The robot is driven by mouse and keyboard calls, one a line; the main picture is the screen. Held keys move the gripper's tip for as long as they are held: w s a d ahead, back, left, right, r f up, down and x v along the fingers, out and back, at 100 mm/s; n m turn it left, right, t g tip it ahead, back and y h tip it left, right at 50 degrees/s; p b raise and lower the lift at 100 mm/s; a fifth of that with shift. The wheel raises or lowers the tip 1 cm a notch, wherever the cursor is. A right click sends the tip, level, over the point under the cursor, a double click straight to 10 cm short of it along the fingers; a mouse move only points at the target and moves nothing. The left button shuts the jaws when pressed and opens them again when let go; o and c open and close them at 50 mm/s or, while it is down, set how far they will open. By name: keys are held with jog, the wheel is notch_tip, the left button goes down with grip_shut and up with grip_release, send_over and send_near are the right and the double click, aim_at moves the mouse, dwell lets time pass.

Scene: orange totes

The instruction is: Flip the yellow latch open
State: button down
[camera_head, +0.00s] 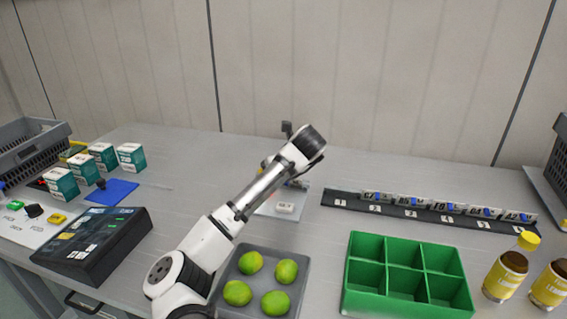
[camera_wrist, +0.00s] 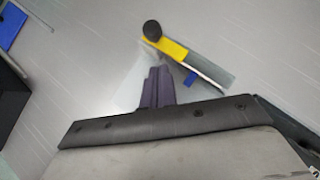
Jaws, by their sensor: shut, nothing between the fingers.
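The yellow latch (camera_wrist: 175,51) shows in the wrist view as a yellow bar with a black ball knob (camera_wrist: 152,30) at its upper left end. It lies along a grey strip, with a small blue part (camera_wrist: 190,80) beside it. My gripper (camera_wrist: 159,70) is shut and empty, its fingertips just below the latch in that picture; I cannot tell whether they touch it. A pale plate (camera_head: 265,209) lies below there.
A grey tray (camera_head: 304,278) of green limes and a green divided box (camera_head: 367,245) stand in front. A numbered black rail (camera_head: 340,198) runs right. Bottles (camera_head: 505,275) stand far right. A black console (camera_head: 92,246) and small boxes (camera_head: 131,156) are left. The table behind my arm is mostly clear.

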jog(key=shift+w+a+r+p, duration=0.15)
jog(key=shift+w+a, duration=0.25)
jog(key=shift+w, duration=0.35)
jog(key=shift+w+a+p, duration=0.15)
jog(key=shift+w+a, duration=0.2)
jog(key=shift+w, duration=0.4)
